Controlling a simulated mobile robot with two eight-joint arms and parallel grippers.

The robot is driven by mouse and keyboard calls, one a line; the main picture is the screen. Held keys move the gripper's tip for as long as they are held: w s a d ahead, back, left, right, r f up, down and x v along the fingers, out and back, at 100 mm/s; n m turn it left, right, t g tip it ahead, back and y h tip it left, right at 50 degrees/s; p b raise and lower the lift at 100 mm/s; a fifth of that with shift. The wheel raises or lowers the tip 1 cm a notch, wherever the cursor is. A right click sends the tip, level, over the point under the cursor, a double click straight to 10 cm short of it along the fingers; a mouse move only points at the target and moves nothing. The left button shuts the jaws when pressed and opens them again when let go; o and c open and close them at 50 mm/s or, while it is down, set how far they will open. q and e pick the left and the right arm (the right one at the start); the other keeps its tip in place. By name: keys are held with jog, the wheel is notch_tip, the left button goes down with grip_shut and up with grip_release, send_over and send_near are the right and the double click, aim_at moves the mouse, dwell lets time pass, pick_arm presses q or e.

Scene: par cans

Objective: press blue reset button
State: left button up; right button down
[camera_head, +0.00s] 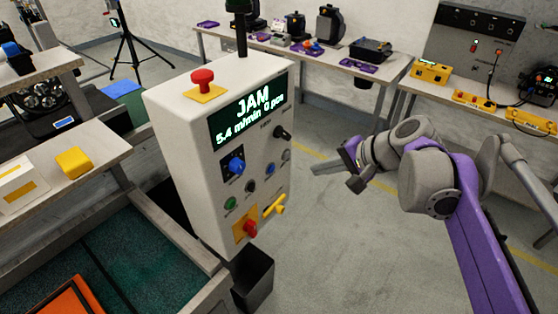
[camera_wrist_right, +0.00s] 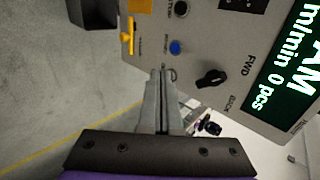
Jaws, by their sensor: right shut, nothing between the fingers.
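A white control box (camera_head: 190,135) carries a display reading JAM and several buttons and knobs. The small blue reset button (camera_head: 270,168) is on its front face, below the black selector knob (camera_head: 281,133). In the right wrist view, the blue reset button (camera_wrist_right: 175,47) shows just beyond and slightly right of the fingertips. My right gripper (camera_head: 314,169) is right of the panel, its fingers pointing toward it with a visible gap. In the right wrist view, its fingers (camera_wrist_right: 160,72) are together and empty. My left gripper is not in view.
Nearby on the panel are a blue knob (camera_head: 237,165), a green button (camera_head: 231,203), a yellow handle (camera_head: 274,206) and a red knob (camera_head: 250,228). A red mushroom button (camera_head: 203,79) tops the box. A dark bin (camera_head: 253,278) is below. Clear floor lies right.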

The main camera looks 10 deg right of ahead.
jog(key=shift+s+r, duration=0.1)
jog(key=shift+s, duration=0.05)
send_near(272, 170)
jog(key=x, duration=0.5)
jog(key=shift+d+f, duration=0.1)
jog(key=shift+f, duration=0.3)
jog(key=shift+w+a, duration=0.25)
jog(key=shift+w, duration=0.1)
